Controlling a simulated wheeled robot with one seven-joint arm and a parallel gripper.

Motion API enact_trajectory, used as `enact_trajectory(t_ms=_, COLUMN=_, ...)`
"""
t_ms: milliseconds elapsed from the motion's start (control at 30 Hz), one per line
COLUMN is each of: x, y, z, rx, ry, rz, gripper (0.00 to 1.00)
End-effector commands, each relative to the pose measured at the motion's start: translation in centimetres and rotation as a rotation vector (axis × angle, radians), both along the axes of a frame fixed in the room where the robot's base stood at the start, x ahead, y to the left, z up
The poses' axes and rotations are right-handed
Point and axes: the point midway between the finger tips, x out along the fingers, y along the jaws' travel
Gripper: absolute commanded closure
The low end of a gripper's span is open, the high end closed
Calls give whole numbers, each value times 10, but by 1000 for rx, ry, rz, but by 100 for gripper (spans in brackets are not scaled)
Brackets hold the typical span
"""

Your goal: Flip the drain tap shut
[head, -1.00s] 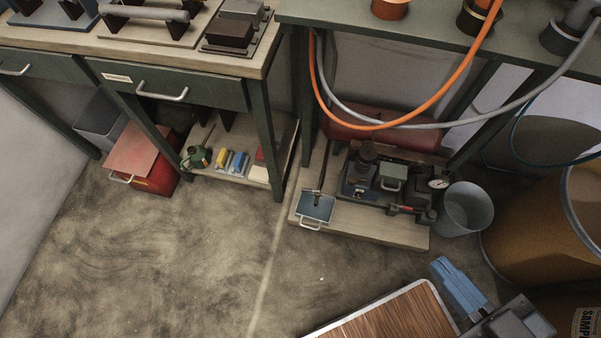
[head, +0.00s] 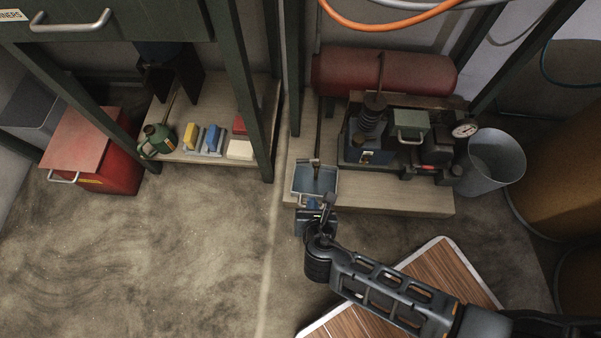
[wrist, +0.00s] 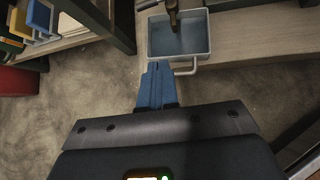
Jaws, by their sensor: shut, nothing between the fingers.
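The drain tap (head: 316,163) is a small brownish fitting at the low end of a dark pipe, over a blue drip tray (head: 300,180). In the wrist view the brown tap (wrist: 172,14) hangs at the top edge above the blue tray (wrist: 206,42); its handle is too small and cut off to tell its position. My gripper (head: 312,203) is at the tray's front edge, short of the tap. In the wrist view its blue fingers (wrist: 157,68) are together and empty, pointing at the tray's near rim beside its handle.
A red tank (head: 385,72) and a dark pump unit (head: 410,150) stand behind on the low wooden platform (head: 400,202). A grey bucket (head: 492,165) is to the right. A table leg and shelf with brushes stand left.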

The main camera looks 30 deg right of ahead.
Motion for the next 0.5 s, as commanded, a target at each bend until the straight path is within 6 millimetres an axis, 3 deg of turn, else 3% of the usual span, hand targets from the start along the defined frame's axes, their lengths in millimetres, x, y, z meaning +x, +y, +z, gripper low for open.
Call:
enact_trajectory(t_ms=33, x=9, y=3, z=-9, rx=-47, ry=7, rz=24, gripper=100)
enact_trajectory(t_ms=167, x=19, y=4, z=-13, rx=-122, ry=23, rz=59, gripper=100)
enact_trajectory(t_ms=333, x=29, y=-1, z=-22, rx=-132, ry=24, rz=62, gripper=100)
enact_trajectory(t_ms=500, x=49, y=-12, z=-45, rx=-129, ry=23, rz=60, gripper=100)
